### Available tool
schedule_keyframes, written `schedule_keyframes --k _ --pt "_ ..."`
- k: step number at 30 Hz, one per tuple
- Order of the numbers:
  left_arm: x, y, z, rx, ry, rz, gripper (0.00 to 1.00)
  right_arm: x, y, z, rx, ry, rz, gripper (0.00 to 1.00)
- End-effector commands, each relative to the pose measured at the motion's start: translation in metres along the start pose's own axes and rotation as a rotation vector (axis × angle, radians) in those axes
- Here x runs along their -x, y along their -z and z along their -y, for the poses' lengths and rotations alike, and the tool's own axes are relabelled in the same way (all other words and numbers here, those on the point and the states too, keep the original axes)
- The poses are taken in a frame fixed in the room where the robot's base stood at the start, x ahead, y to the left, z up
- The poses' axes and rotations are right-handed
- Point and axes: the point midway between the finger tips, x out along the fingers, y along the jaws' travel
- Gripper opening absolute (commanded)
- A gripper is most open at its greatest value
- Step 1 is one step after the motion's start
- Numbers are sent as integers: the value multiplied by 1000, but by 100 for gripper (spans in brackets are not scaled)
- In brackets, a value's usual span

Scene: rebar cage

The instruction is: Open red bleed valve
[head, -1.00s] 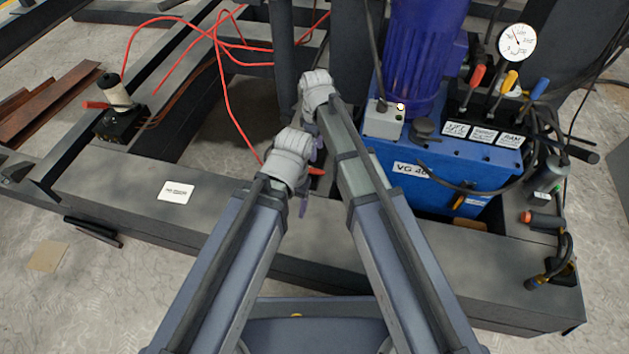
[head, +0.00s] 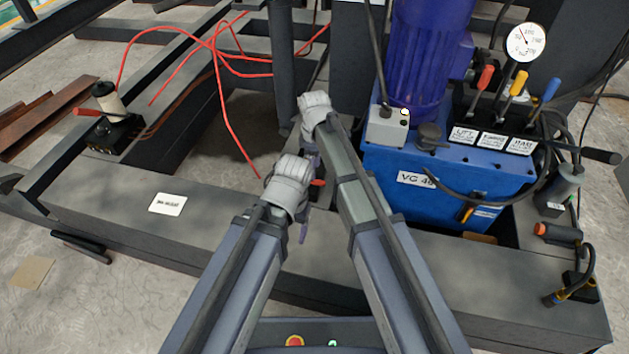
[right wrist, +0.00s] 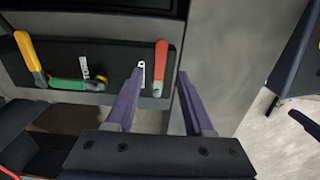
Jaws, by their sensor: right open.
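In the right wrist view, a red handle (right wrist: 160,68) stands upright on a dark panel, a white tag to its left. My right gripper (right wrist: 160,76) is open, its two purple fingers apart, with the red handle showing between their tips. I cannot tell how deep the fingers reach or whether they touch it. In the head view a small red piece (head: 317,183) shows beside my grippers, mostly hidden. There, the right gripper (head: 311,152) is partly hidden by its wrist. My left gripper (head: 303,233) is mostly hidden behind its own wrist; its jaws cannot be made out.
A yellow handle (right wrist: 29,55) and a green handle (right wrist: 76,85) sit left of the red one. The blue pump unit (head: 400,205) with levers and gauge (head: 526,42) stands right. A block with a red lever (head: 87,111) stands left, near red hoses (head: 232,125). Dark beams surround my arms.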

Motion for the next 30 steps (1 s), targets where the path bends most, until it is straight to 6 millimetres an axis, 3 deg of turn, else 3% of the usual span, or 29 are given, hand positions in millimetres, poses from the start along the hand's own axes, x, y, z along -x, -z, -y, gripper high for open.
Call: schedule_keyframes --k 1,9,21,30 --pt "-14 1 -1 2 0 0 74 -14 0 0 0 0 0 52" --pt "-44 2 -4 10 0 0 74 -45 0 0 0 0 0 52" --pt "-47 3 -5 12 0 0 74 -47 0 0 0 0 0 51" --pt "-47 3 -5 12 0 0 74 -47 0 0 0 0 0 18"
